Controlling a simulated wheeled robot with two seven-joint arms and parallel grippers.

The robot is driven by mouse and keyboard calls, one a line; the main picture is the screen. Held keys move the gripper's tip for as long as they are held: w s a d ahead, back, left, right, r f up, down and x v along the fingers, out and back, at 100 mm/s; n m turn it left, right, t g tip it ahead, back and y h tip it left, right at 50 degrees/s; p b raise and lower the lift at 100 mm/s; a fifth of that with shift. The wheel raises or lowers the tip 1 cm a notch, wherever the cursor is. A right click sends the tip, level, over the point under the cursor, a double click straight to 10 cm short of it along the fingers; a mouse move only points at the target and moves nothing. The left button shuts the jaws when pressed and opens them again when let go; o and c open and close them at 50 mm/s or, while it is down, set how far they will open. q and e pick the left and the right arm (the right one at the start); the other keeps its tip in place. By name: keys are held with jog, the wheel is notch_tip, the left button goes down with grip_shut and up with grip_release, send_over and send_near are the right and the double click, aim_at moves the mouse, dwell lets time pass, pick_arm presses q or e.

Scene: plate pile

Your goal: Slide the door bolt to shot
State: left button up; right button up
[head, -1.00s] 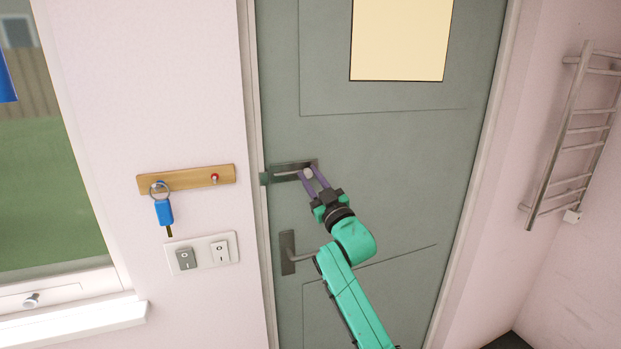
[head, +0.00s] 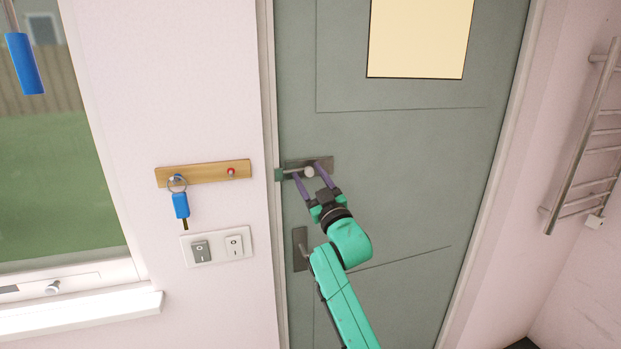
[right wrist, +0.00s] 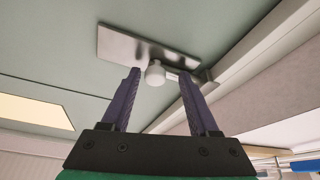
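The door bolt's metal plate (head: 325,163) is fixed near the left edge of the grey-green door (head: 410,140). In the right wrist view the knob (right wrist: 155,73) sits between the fingertips, with a gap on both sides. My left gripper is not in view.
A lever handle (head: 301,248) is below the bolt, partly behind my right arm. Left of the door are a wooden key rack (head: 205,173) with a blue-tagged key (head: 181,205), and a switch plate (head: 217,246). A towel rail (head: 580,140) is at the far right.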

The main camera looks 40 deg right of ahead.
jog(key=b+v, duration=0.6)
jog(key=v, duration=0.8)
jog(key=shift+s, duration=0.25)
jog(key=shift+w+f, duration=0.1)
jog(key=shift+f, duration=0.05)
